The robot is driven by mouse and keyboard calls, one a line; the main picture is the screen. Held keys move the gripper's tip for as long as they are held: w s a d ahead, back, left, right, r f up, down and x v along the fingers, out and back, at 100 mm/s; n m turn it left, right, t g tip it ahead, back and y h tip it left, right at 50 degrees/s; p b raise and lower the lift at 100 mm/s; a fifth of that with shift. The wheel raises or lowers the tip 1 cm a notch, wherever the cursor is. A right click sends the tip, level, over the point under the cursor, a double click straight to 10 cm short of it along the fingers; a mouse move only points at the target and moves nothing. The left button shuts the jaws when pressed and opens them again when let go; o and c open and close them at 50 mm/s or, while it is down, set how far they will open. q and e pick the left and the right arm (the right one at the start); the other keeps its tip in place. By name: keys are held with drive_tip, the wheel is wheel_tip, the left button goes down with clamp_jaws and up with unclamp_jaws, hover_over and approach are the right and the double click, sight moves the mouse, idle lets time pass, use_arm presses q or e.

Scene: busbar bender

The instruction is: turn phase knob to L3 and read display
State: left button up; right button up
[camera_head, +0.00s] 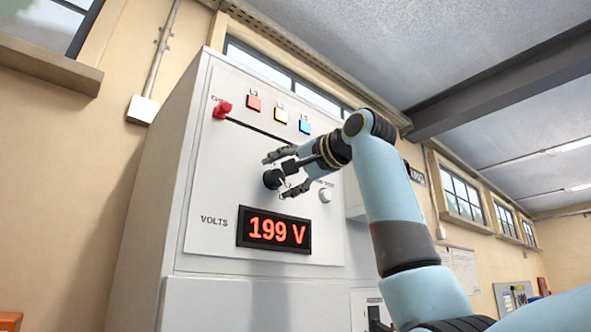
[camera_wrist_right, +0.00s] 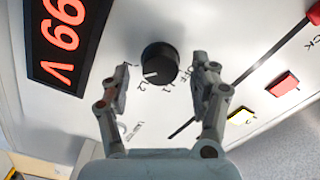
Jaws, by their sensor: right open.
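The black phase knob (camera_head: 273,179) sits on the cabinet's light front panel. In the right wrist view the knob (camera_wrist_right: 160,60) has a white pointer mark at its lower left, near the L2 label; OFF and L1 labels also show. I see no L3 label by it; the left finger may cover it. My right gripper (camera_head: 278,175) is open, its fingers on either side of the knob; in the right wrist view the gripper (camera_wrist_right: 161,78) shows gaps to it. The display (camera_head: 274,231) reads 199 V in red. My left gripper is out of view.
Red (camera_head: 253,102), yellow (camera_head: 281,116) and blue (camera_head: 305,127) squares line the upper panel. A red part (camera_head: 222,110) on the panel is at their left. A white round button (camera_head: 325,195) is right of the knob, close to my gripper.

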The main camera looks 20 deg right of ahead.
drive_tip(key=v, duration=1.1)
drive_tip(key=shift+s, duration=0.3)
drive_tip(key=shift+d, duration=0.1)
